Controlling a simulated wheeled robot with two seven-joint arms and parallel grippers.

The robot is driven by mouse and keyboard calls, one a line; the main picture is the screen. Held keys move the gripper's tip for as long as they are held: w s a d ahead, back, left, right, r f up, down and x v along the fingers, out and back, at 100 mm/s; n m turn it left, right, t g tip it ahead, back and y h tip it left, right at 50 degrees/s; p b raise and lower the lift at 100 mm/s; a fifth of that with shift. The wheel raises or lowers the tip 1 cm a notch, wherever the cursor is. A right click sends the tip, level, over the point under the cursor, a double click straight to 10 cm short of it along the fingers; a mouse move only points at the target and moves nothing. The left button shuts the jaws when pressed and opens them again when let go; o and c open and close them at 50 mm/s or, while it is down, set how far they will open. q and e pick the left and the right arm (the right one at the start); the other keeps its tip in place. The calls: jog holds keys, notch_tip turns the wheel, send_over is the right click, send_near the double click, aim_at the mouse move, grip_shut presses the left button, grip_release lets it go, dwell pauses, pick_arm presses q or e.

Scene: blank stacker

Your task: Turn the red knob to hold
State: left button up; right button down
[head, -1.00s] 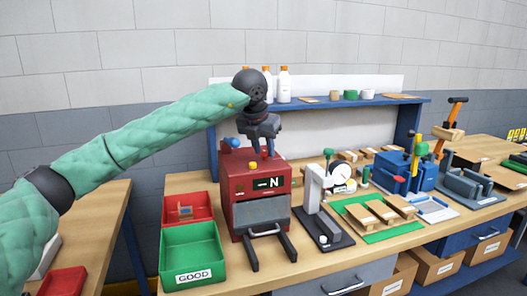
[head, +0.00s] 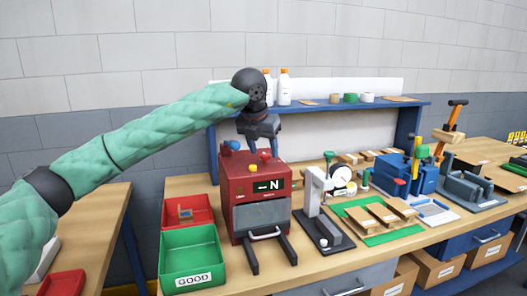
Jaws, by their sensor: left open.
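The red stacker machine (head: 245,200) stands on the workbench with a small dark display reading "N" (head: 269,185). A red knob (head: 266,155) sits on its top near the back, partly close to my gripper's fingers. A yellow button (head: 253,168) is on the top front and a blue knob (head: 231,146) is at the top left. My left gripper (head: 260,143) hangs pointing down just above the machine's top, open, with its fingertips over the red knob area. Whether the fingers touch the knob is not clear. My right gripper is not in view.
A red bin (head: 205,203) and a green bin labelled GOOD (head: 190,245) stand left of the machine. A dial gauge stand (head: 315,205) stands close on its right. A back shelf (head: 390,103) holds bottles. Wooden pieces on a green mat (head: 350,226) lie further right.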

pick_arm(q)
jog(key=v, duration=0.7)
jog(key=shift+b, duration=0.45)
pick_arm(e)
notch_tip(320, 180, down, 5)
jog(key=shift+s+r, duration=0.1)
